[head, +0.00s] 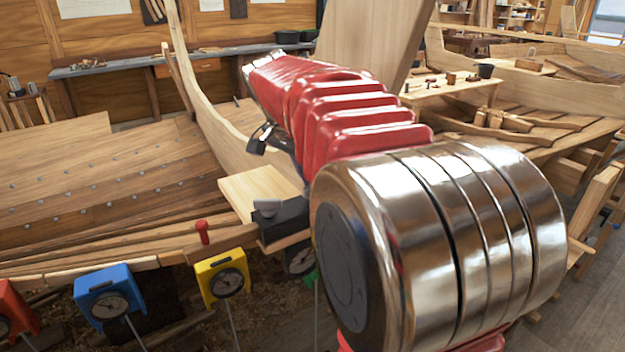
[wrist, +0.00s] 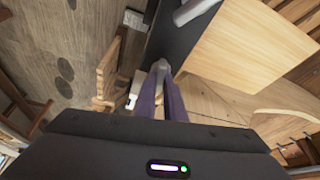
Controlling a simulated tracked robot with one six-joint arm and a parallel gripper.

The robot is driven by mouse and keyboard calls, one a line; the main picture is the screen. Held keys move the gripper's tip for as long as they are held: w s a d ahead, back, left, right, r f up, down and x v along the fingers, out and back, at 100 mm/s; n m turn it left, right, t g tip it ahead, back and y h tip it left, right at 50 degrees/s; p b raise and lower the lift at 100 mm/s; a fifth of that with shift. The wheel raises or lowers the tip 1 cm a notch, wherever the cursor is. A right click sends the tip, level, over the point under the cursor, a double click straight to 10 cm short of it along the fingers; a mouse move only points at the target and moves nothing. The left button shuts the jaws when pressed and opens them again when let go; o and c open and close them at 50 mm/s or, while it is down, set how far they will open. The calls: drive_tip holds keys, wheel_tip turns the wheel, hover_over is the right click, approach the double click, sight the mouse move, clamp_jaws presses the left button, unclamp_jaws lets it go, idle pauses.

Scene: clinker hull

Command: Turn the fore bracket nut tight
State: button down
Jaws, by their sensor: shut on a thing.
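In the wrist view, my gripper (wrist: 161,76) has its two purple fingers close together. They are shut on a small grey piece, the fore bracket nut (wrist: 161,65), which is mostly hidden between the tips. The nut sits by the dark bracket plate (wrist: 182,42), which has a rounded grey bar (wrist: 196,10) on it. In the head view, the dark bracket plate (head: 285,222) and its grey lump (head: 267,208) lie at the edge of a pale wooden board (head: 250,190). My red and chrome arm hides the fingertips and the nut there.
A yellow dial box (head: 222,277), a blue dial box (head: 109,304) and a red one (head: 18,315) hang along the hull's edge. A red-knobbed peg (head: 202,232) stands near the bracket. The curved stem (head: 200,90) rises behind. The pale board (wrist: 250,50) lies right of the fingers.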

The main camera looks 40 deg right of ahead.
idle(0.3)
drive_tip(key=c, duration=1.8)
unclamp_jaws()
drive_tip(key=shift+c, duration=0.2)
drive_tip(key=w+v, duration=0.1)
drive_tip(key=v, duration=1.2)
drive_tip(key=shift+s+r, duration=0.4)
drive_tip(key=shift+s, duration=0.05)
drive_tip(key=shift+a, duration=0.1)
